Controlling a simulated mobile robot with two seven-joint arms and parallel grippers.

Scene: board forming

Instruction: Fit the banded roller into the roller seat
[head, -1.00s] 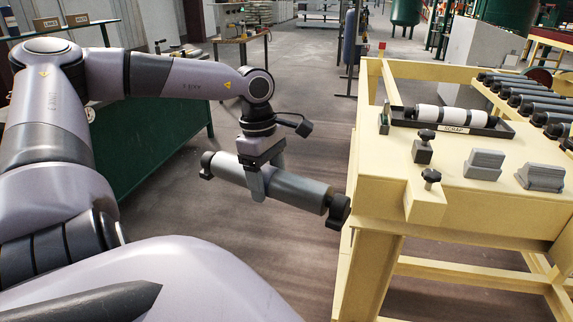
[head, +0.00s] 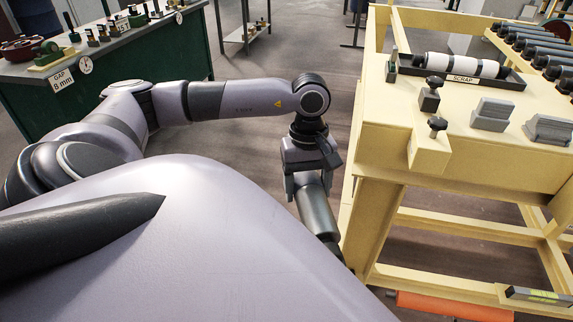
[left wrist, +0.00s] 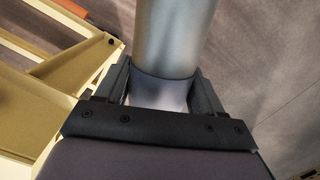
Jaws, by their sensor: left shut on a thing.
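My left gripper (head: 308,186) is shut around a grey roller (head: 319,212) with dark ends, beside the left side of the yellow frame. The roller slopes down toward the frame's leg, and its near end is partly out of sight. In the left wrist view the grey roller (left wrist: 174,38) stands between the fingers of the left gripper (left wrist: 163,82), with a paler stretch close to the palm. I cannot make out dark bands on it. A white roller with dark bands (head: 460,66) lies in a black tray labelled SCRAP (head: 512,84). I cannot identify the roller seat for certain.
The yellow frame (head: 385,148) carries black-knobbed clamps (head: 430,95), two grey blocks (head: 491,115) and a row of dark rollers (head: 535,50). An orange cylinder (head: 455,306) and a level (head: 538,296) are low down. A green bench (head: 130,60) stands at far left; floor between is clear.

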